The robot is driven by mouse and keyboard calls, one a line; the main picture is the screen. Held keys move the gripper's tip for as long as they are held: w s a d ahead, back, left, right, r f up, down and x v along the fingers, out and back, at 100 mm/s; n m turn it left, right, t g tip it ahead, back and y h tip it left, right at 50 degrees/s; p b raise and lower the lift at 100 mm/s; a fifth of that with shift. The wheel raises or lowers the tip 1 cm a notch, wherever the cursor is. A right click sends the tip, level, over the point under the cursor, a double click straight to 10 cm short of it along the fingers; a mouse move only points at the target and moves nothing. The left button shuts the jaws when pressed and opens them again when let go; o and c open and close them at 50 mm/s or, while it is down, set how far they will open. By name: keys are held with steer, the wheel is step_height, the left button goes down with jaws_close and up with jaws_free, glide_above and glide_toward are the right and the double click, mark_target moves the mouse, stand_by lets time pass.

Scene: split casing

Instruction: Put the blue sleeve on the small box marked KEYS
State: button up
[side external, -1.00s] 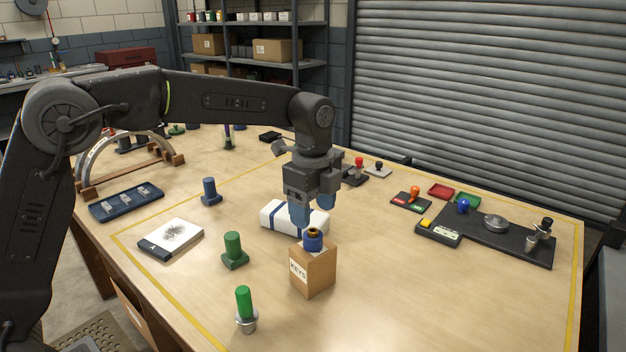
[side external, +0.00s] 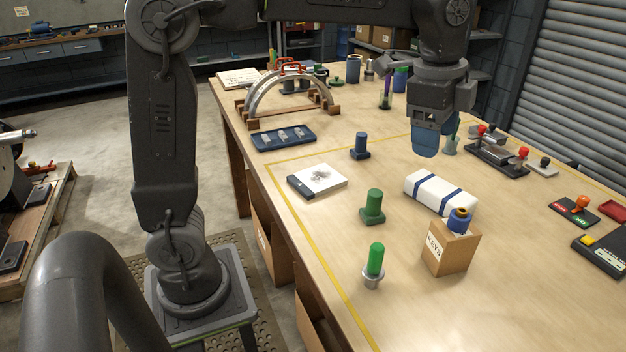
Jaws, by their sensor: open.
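The small wooden box marked KEYS (side external: 447,252) stands on the table at the right of the view. The blue sleeve (side external: 460,224) sits on top of the box, with an orange-brown rim and a dark opening at its upper end. My gripper (side external: 426,146), with blue fingers, hangs in the air above and behind the box, clear of the sleeve. It is open, and nothing shows between its fingers.
A white package with blue bands (side external: 440,193) lies just behind the box. Green-topped posts (side external: 374,207) (side external: 375,262) stand to its left. A blue post (side external: 360,146), a blue tray (side external: 283,138) and a white pad (side external: 318,180) lie farther left.

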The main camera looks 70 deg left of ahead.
steer(key=s+a+f+n+t, duration=0.2)
steer(key=s+f+n, duration=0.2)
steer(key=s, duration=0.5)
steer(key=s+a+f+n+t, duration=0.2)
steer(key=s+a+f+n, duration=0.1)
steer(key=s+n, duration=0.5)
steer(key=shift+s+f+n, duration=0.4)
steer(key=shift+s, duration=0.6)
